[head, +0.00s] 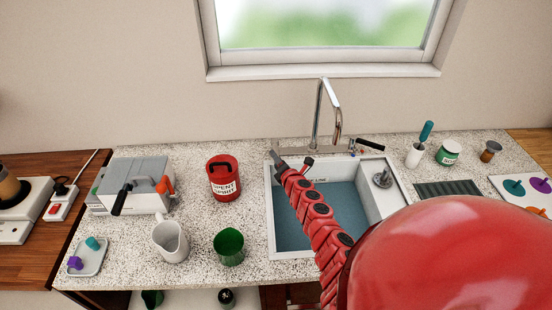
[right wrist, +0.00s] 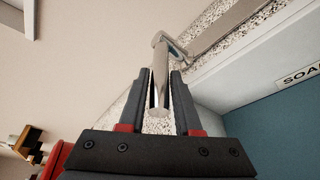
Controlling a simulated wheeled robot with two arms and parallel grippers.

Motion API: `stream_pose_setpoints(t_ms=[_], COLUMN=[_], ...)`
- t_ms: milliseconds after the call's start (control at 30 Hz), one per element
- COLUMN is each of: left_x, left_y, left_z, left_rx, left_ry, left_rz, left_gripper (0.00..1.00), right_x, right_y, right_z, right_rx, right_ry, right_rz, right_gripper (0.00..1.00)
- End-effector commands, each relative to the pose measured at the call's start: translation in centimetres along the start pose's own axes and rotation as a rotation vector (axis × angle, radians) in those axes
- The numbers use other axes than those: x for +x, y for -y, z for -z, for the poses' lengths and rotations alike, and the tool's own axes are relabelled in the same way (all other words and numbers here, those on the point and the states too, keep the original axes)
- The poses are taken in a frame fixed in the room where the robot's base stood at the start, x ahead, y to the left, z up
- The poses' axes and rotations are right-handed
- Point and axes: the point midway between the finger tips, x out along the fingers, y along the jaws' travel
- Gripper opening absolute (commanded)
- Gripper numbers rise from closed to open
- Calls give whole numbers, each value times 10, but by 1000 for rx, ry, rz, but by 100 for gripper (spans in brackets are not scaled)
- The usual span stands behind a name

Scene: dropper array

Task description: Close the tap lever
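The chrome tap (head: 320,115) stands behind the sink (head: 266,225), its tall bent spout against the wall. My right gripper (head: 276,156) is at the left end of the tap base, above the sink's back left corner. In the right wrist view a chrome lever (right wrist: 160,92) lies between the two dark fingers of this gripper (right wrist: 162,80). The fingers are apart, with a narrow gap on each side; contact cannot be told. My left gripper is not in view.
A white jug (head: 170,242) and a green beaker (head: 229,248) are nearer the front. A grey device (head: 139,178) is farther left. My red arm crosses the sink.

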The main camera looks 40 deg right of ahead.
Motion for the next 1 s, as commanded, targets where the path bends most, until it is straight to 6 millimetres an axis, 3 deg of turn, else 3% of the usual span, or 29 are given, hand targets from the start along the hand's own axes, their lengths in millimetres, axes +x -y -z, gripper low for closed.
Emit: stream_pose_setpoints(t_ms=[33, 100, 133, 567, 1000], left_x=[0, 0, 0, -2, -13], left_y=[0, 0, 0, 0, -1], left_z=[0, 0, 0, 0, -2], left_rx=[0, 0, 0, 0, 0], left_ry=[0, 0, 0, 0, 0], left_rz=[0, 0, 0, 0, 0], left_gripper=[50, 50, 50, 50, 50], right_x=[0, 0, 0, -5, -53], right_y=[0, 0, 0, 0, 2], right_z=[0, 0, 0, -2, 1], right_rx=[0, 0, 0, -4, -5], right_ry=[0, 0, 0, 3, -2], right_rz=[0, 0, 0, -1, -2], right_gripper=[43, 56, 57, 57, 57])
